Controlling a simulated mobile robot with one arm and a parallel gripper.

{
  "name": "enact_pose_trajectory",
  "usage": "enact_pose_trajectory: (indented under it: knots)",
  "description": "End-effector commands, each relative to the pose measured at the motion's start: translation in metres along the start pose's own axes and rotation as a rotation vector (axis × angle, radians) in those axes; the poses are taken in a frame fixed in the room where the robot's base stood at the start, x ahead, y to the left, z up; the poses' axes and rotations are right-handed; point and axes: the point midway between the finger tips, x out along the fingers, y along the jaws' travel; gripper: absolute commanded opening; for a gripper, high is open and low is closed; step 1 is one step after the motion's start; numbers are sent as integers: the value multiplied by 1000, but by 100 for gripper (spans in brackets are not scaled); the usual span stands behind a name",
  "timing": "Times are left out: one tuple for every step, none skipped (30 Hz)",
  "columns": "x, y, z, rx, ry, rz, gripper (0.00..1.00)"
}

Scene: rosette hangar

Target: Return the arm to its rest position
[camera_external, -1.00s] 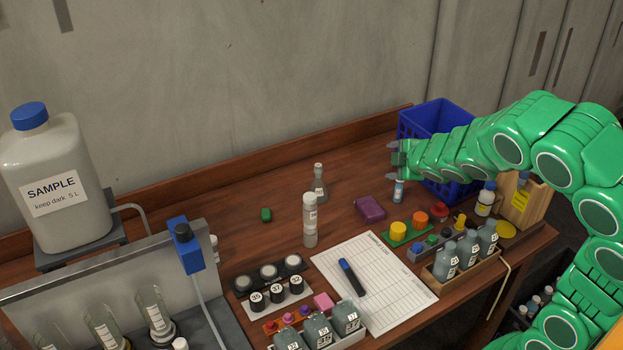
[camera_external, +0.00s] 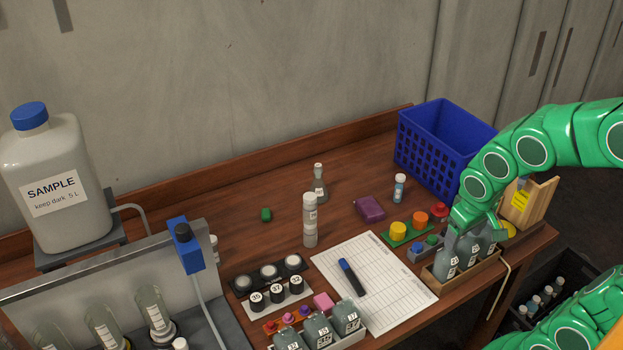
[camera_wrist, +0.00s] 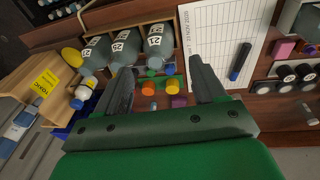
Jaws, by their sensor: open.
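My green arm (camera_external: 545,140) comes in from the right side in the external view and bends down over the right end of the table. My gripper (camera_wrist: 160,78) is open and empty in the wrist view, its two dark fingers spread apart. In the external view the fingers are hard to make out near the grey bottles. The wooden rack (camera_external: 440,278) of grey bottles (camera_external: 468,252) is below and in front of my gripper. I cannot tell whether the fingers touch anything.
A blue crate (camera_external: 420,152) stands behind my arm. A small vial (camera_external: 399,188), a purple block (camera_external: 370,208) and yellow and orange pieces (camera_external: 398,229) lie nearby. A wooden box with a yellow label (camera_external: 520,198) stands at the right edge. The table's back middle is mostly clear.

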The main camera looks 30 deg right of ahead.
Motion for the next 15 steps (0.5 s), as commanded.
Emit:
enact_pose_trajectory:
  knots:
    - [-6,3,18,6,-45,-11,70]
    - [-9,4,29,4,-75,-19,70]
    - [-13,4,44,1,-112,-32,70]
    - [-16,4,54,-2,-138,-42,70]
    - [-20,3,64,-5,-165,-53,70]
    - [-23,2,76,-11,-194,-67,70]
    - [-26,1,84,-13,-217,-77,70]
    - [-28,0,91,-17,-235,-87,70]
    - [-31,-2,99,-22,-254,-98,70]
    - [-33,-3,104,-25,-268,-106,70]
    - [-35,-4,108,-29,-279,-112,70]
    - [-35,-4,110,-29,-282,-114,70]
    - [-35,-4,110,-29,-282,-114,70]
    - [-35,-4,110,-29,-282,-114,70]
    - [-35,-4,110,-29,-282,-114,70]
